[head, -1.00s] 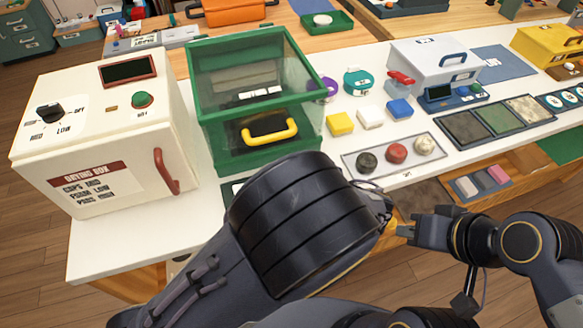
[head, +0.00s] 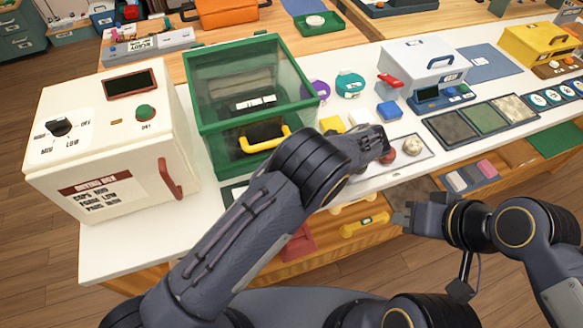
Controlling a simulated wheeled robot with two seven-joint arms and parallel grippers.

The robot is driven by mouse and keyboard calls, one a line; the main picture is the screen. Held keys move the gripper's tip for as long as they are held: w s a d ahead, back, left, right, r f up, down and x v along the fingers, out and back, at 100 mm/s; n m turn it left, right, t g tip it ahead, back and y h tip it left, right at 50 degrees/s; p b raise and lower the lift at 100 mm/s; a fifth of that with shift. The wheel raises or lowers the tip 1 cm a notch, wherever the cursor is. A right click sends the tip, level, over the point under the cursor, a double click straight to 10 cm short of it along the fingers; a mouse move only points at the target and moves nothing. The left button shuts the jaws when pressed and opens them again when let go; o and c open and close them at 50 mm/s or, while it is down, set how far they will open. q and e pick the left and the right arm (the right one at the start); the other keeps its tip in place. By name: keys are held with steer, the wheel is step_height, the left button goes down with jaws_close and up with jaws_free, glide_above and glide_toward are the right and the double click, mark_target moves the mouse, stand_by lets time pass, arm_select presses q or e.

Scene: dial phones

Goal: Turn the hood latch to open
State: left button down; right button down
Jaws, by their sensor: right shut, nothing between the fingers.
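A green hood (head: 215,130) with clear panels stands on the white table, left of the middle. A yellow handle (head: 265,140) is on its front. I cannot make out a separate latch on it; my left arm covers its lower right front. My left gripper (head: 380,143) reaches over the table right of the hood, by the round samples; its fingers are too hidden to tell their state. My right gripper (head: 402,214) is shut and empty, in front of the table's edge.
A white drying box (head: 110,150) with a dial and red handle stands left of the hood. Yellow, white and blue (head: 388,110) blocks and a tray with a red disc (head: 388,157) and a pale disc (head: 412,145) lie right.

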arm_select(q)
steer(key=g+p, duration=0.1)
steer(key=n+g+p, duration=0.1)
steer(key=p, duration=0.1)
steer(key=shift+w+r+n, duration=0.15)
steer(key=shift+r+n, duration=0.05)
steer(key=shift+n, duration=0.1)
steer(key=shift+f+n+g+p, duration=0.1)
steer(key=shift+n+g+p, duration=0.2)
steer(key=shift+p, duration=0.45)
steer(key=shift+f+h, duration=0.15)
steer(key=shift+h, duration=0.25)
steer(key=c, duration=1.4)
jaws_free()
steer(key=shift+c, duration=0.2)
